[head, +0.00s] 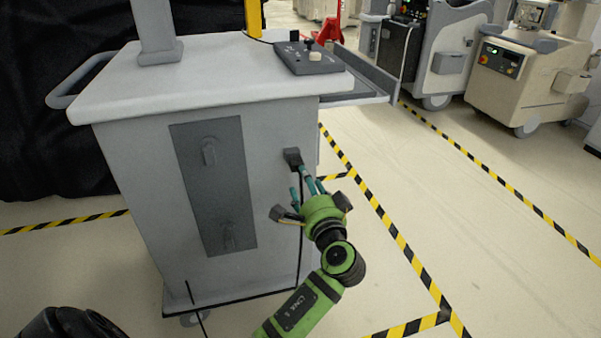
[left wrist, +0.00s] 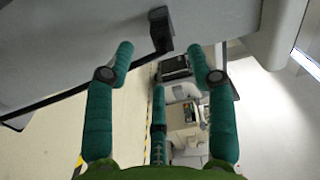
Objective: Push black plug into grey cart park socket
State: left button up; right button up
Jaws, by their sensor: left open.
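The grey cart (head: 130,150) stands in the left half of the head view, a dark panel on its near side. The black plug (head: 292,158) sits against the cart's side near its right edge, with a black cable hanging down. It also shows at the top of the left wrist view (left wrist: 160,28). The park socket is hidden behind the plug, and I cannot tell how deep the plug sits. My left gripper (head: 309,182) is open and empty, its teal fingers just below the plug; in the left wrist view its fingertips (left wrist: 161,56) appear apart from it.
A control box (head: 308,58) lies on the cart top. A grey rail (head: 365,75) juts out at the cart's right. Open floor (head: 470,190) with yellow-black tape lies to the right. Other machines (head: 530,75) stand at the back right. A black curtain (head: 45,140) hangs at the left.

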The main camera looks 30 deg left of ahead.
pick_arm(q)
jog(key=shift+v, duration=2.3)
jog(key=shift+f, duration=0.15)
